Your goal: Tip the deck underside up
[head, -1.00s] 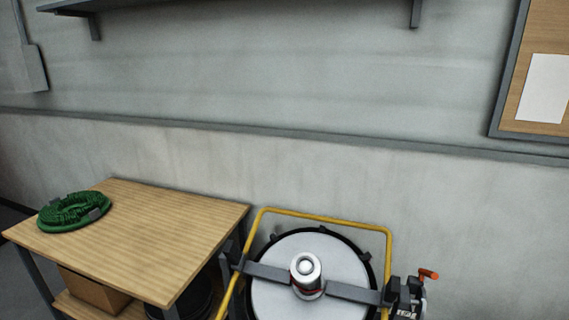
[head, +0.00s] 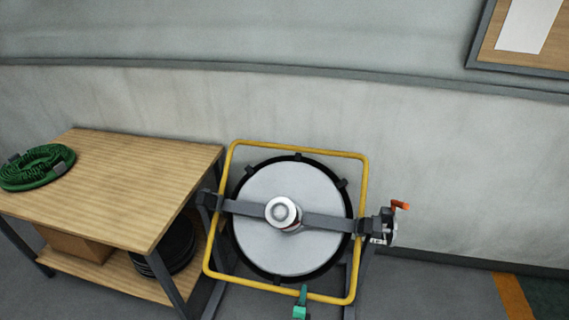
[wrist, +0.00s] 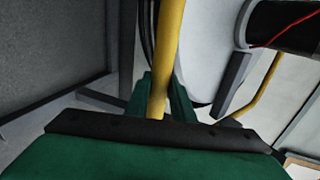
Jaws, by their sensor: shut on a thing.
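The deck is a pale round disc (head: 260,240) with a black rim and a white and grey motor (head: 283,213) at its centre. A grey crossbar spans it. A square yellow tube frame (head: 240,283) surrounds it. The face with the motor is towards the head camera. My green gripper (head: 303,293) is at the frame's lower bar. In the wrist view, my gripper (wrist: 160,95) is shut on the yellow bar (wrist: 171,40), with a finger on each side. The pale disc (wrist: 208,50) is beyond it, partly cut off.
A wooden-topped table (head: 130,185) with a green coiled hose (head: 38,166) stands close on the left. A box (head: 75,245) and black discs (head: 165,245) are on its lower shelf. An orange-handled lock (head: 385,222) is at the deck's right pivot. The wall is behind.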

